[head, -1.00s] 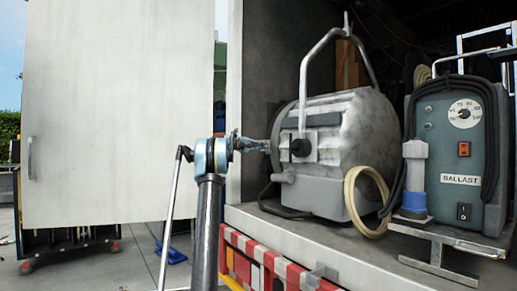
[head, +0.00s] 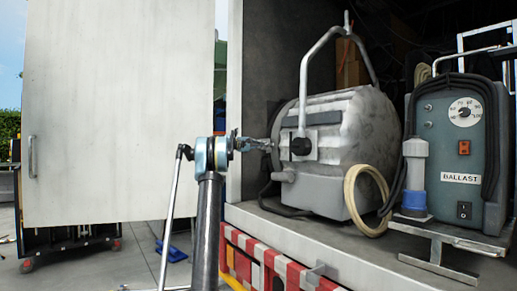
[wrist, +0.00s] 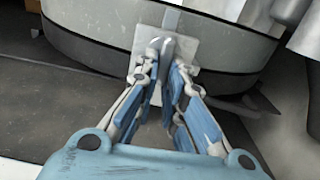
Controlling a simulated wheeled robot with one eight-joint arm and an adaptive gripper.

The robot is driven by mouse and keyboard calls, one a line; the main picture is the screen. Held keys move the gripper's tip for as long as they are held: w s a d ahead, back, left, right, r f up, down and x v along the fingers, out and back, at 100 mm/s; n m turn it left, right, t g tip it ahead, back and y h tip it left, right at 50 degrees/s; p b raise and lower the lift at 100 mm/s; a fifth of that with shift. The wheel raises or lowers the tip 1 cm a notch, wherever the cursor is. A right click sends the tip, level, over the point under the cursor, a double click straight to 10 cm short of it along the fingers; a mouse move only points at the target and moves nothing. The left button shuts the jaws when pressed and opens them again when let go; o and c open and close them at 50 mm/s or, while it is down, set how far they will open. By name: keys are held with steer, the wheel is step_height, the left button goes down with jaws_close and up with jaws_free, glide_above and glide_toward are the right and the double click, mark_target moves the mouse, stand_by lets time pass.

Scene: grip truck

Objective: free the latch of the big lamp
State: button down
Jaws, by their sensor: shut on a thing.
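The big lamp (head: 345,135) is a grey, ribbed housing with a tall yoke, standing on the truck bed. Its round front rim (wrist: 95,45) fills the top of the wrist view. The latch (wrist: 167,47) is a small dark grey lever on a pale plate on that rim. My gripper (wrist: 164,68) is shut on the latch, with a fingertip on each side of it. In the head view my gripper (head: 262,145) reaches the lamp's left side from the left; the latch is hard to make out there.
A ballast box (head: 460,150) stands right of the lamp on a metal stand (head: 437,240). A coiled pale cable (head: 352,205) hangs by the lamp. The truck door (head: 120,110) stands open at left. The red-and-white striped bed edge (head: 275,262) runs below.

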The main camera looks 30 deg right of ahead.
steer(key=shift+w+f, duration=0.1)
steer(key=shift+f, duration=0.05)
steer(key=c, duration=1.7)
jaws_free()
steer(key=shift+a, duration=0.1)
steer(key=a, duration=1.1)
steer(key=shift+s+a, duration=0.4)
